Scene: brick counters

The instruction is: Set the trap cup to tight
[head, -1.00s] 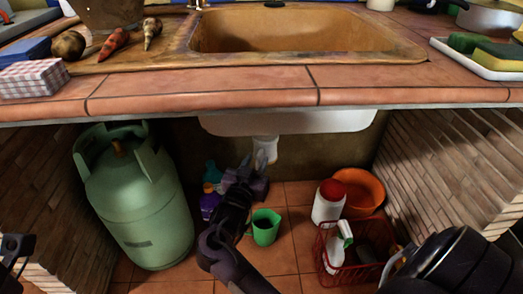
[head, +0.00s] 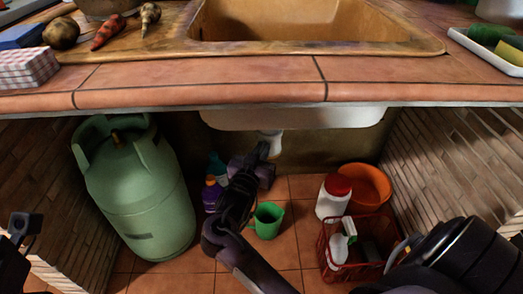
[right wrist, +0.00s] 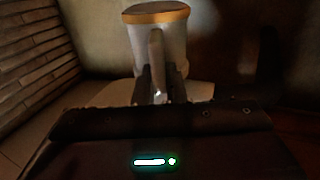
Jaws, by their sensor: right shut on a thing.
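The trap cup (head: 271,147) hangs pale under the sink's white underside, partly hidden by my right gripper. In the right wrist view the trap cup (right wrist: 151,50) is a whitish cylinder with an orange-gold band around its top and an upright lug on its near side. My right gripper (head: 263,151) reaches up to it from below. In the right wrist view the right gripper's fingers (right wrist: 159,86) are shut on the lug, one on each side. Any mark for tight or loose is not visible.
A green gas cylinder (head: 142,195) stands left. Purple (head: 211,193) and teal bottles are beside my right arm. A green mug (head: 267,221), a red-lidded white jar (head: 333,198), an orange bowl (head: 366,187) and a red basket (head: 355,270) are right. Brick walls flank the space.

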